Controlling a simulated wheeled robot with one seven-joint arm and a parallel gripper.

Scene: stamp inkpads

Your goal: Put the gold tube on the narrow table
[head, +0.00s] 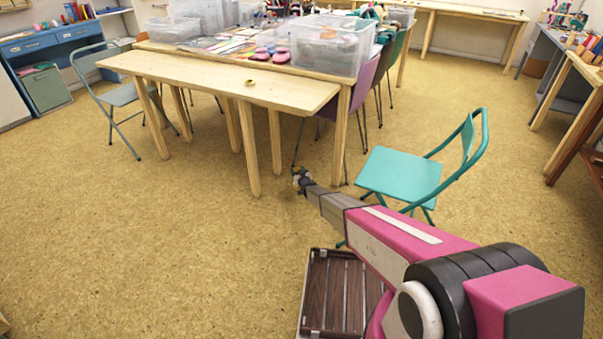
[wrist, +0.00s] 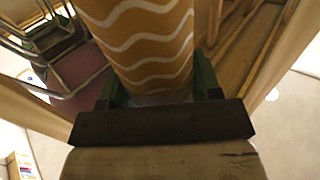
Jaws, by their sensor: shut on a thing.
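The gold tube (wrist: 145,42), with white wavy lines, fills the upper middle of the wrist view. My gripper (wrist: 158,88) is shut on it, with a green finger on each side. In the head view my gripper (head: 301,180) is low over the floor, in front of and below the right end of the narrow table. I cannot make out the tube clearly there. The narrow table (head: 185,73) is pale wood, with a small yellow round thing (head: 249,83) on its right half.
A larger table behind bears clear plastic bins (head: 325,45) and pink and blue pads (head: 272,53). A teal chair (head: 405,175) stands right of my gripper, and a blue-grey folding chair (head: 115,95) at the left. A slatted crate (head: 340,290) is below my arm. The left floor is open.

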